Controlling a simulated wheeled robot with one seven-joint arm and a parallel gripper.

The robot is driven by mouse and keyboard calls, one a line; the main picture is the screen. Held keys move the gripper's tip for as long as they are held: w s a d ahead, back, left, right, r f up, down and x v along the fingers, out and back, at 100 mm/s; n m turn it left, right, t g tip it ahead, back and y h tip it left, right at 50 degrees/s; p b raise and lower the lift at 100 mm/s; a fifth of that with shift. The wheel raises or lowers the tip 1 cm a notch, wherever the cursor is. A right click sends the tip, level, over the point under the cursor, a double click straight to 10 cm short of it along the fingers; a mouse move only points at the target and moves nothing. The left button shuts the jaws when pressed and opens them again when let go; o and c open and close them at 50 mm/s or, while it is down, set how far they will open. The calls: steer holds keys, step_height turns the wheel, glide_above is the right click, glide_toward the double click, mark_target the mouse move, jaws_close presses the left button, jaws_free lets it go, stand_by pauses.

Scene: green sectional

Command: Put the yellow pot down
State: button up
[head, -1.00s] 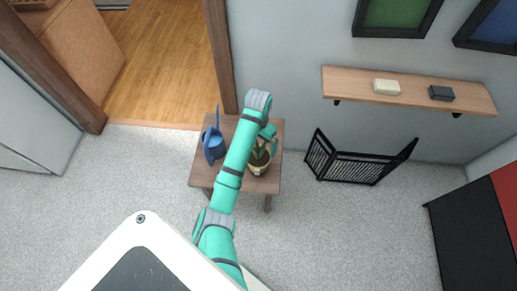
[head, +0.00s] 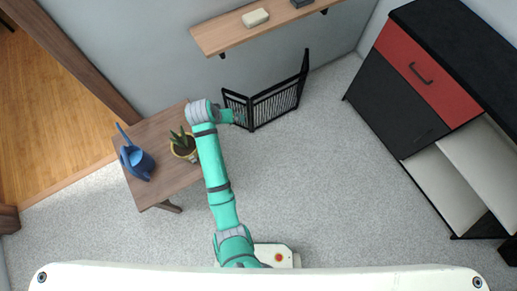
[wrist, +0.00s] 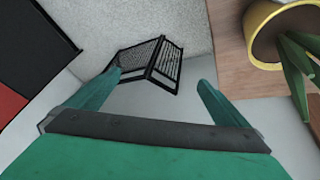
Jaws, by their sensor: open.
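The yellow pot (head: 186,154) with a green plant stands upright on the small wooden table (head: 152,192), near the table's right side. In the wrist view the pot (wrist: 254,33) is at the upper right on the wooden top, outside my fingers. My gripper (head: 241,117) is to the right of the pot, apart from it, past the table's edge. In the wrist view my gripper (wrist: 158,92) has its two fingers spread with nothing between them.
A blue watering can (head: 136,157) stands on the table left of the pot. A black folding rack (head: 268,103) stands on the floor beyond my gripper. A wall shelf (head: 225,32) is above. A black and red cabinet (head: 425,80) is at the right. The carpet between is clear.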

steer(key=s+d+f+n+t, duration=0.1)
steer(key=s+d+t, duration=0.15)
steer(key=d, duration=0.65)
steer(key=s+d+f+n+t, duration=0.15)
steer(key=s+d, duration=0.25)
steer(key=d, duration=0.5)
steer(key=s+d+r+t, duration=0.2)
steer(key=s+r+t, duration=0.1)
steer(key=s, duration=0.7)
steer(key=s+a+r+m+t, duration=0.1)
steer(key=s+a+r+t, duration=0.1)
steer(key=s+r, duration=0.6)
steer(key=s+a+r+m+t+y, duration=0.1)
steer(key=s+a+r, duration=0.3)
steer(key=s+r, duration=0.4)
steer(key=s, duration=0.3)
steer(key=shift+s+r+m+t, duration=0.15)
steer(key=shift+s+m+t, duration=0.15)
steer(key=shift+m+t, duration=0.1)
steer(key=shift+w, duration=0.1)
